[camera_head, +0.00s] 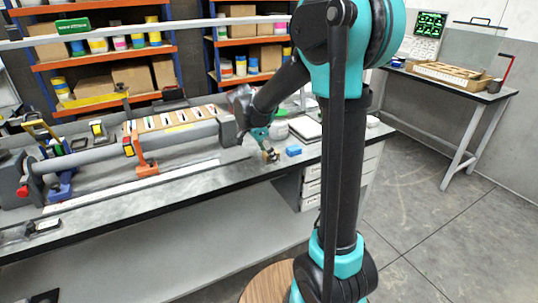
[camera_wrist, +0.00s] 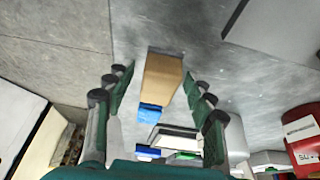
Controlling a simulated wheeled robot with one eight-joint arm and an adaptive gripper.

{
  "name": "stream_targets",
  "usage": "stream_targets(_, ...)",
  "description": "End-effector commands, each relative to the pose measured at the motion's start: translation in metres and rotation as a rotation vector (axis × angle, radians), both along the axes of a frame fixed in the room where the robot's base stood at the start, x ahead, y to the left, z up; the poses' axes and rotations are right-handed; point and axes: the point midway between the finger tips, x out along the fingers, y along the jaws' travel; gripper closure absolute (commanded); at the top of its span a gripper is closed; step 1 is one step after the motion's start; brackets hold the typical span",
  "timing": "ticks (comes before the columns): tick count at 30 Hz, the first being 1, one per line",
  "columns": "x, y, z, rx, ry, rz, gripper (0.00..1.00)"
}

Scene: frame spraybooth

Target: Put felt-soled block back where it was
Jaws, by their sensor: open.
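A tan block (camera_wrist: 162,76) lies on the grey surface in the wrist view, in the gap between my fingers. My gripper (camera_wrist: 158,88) is open, with a green-padded finger on each side of the block; contact is not visible. In the head view my gripper (camera_head: 266,150) is low over the right end of the workbench (camera_head: 215,183), largely hidden by its own wrist.
A long grey cylinder in a fixture (camera_head: 190,135) runs along the bench to the left. White boxes or trays (camera_head: 305,128) stand behind the gripper. A red labelled container (camera_wrist: 303,138) is at the right in the wrist view. Loaded shelves (camera_head: 100,72) stand behind the bench.

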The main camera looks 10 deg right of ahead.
Motion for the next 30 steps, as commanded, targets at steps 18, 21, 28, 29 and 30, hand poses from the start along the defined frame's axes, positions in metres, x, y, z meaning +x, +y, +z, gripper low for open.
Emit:
stream_targets(18,-0.011,0.036,0.093,0.000,0.000,0.002,0.46)
stream_targets(21,-0.012,0.040,0.104,0.000,-0.001,0.001,0.46)
stream_targets(28,-0.022,0.035,0.103,0.014,0.017,0.054,0.46)
stream_targets(29,-0.026,0.031,0.098,0.021,0.025,0.083,0.46)
stream_targets(30,-0.033,0.024,0.089,0.034,0.037,0.131,0.46)
